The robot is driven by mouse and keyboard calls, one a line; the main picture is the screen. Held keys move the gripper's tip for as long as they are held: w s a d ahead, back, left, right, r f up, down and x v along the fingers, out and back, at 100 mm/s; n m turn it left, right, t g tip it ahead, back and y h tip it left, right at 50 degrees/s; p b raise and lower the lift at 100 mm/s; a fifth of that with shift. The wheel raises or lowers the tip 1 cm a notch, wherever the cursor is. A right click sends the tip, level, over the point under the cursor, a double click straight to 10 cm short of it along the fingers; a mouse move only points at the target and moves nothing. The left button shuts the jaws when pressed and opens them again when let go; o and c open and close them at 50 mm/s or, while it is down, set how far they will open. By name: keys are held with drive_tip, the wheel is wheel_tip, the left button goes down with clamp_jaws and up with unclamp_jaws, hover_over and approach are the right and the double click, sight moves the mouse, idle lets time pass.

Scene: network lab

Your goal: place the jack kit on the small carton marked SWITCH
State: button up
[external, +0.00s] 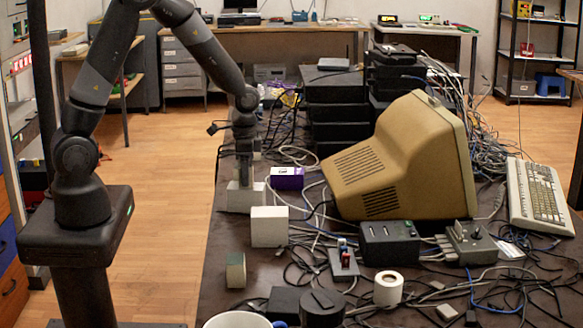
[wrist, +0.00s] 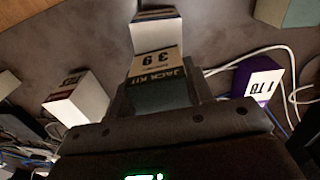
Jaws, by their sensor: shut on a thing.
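My gripper (wrist: 158,95) is shut on the jack kit (wrist: 160,68), a small box whose pale label reads JACK KIT 39 in the wrist view. In the external view my gripper (external: 244,172) points down close above a white carton (external: 245,199); the kit is hard to make out there, and I cannot tell whether it touches the carton. A second white carton (external: 270,228) stands nearer the camera. The wrist view shows one white carton (wrist: 153,30) just beyond the kit and another (wrist: 82,98) at left. Their labels are too small to read, so I cannot tell which is marked SWITCH.
A purple box (external: 287,178) stands right of my gripper; it also shows in the wrist view (wrist: 261,80). A beige monitor (external: 400,165), black stacked devices (external: 335,110) and loose cables crowd the right. A small green-and-cream box (external: 236,270) sits near the left table edge.

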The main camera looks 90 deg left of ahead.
drive_tip(key=o, duration=1)
drive_tip(key=shift+f, duration=0.1)
drive_tip(key=shift+o, duration=0.2)
wheel_tip(320, 180, up, 11)
drive_tip(key=s+d+r+t, duration=0.3)
drive_tip(key=s+d+r, duration=0.4)
drive_tip(key=d+r, duration=0.35)
drive_tip(key=s+d+r+t, duration=0.2)
drive_tip(key=s+d+r, duration=0.2)
drive_tip(key=s, duration=0.7)
drive_tip(key=shift+d+t, duration=0.3)
drive_tip(key=shift+d, duration=0.95)
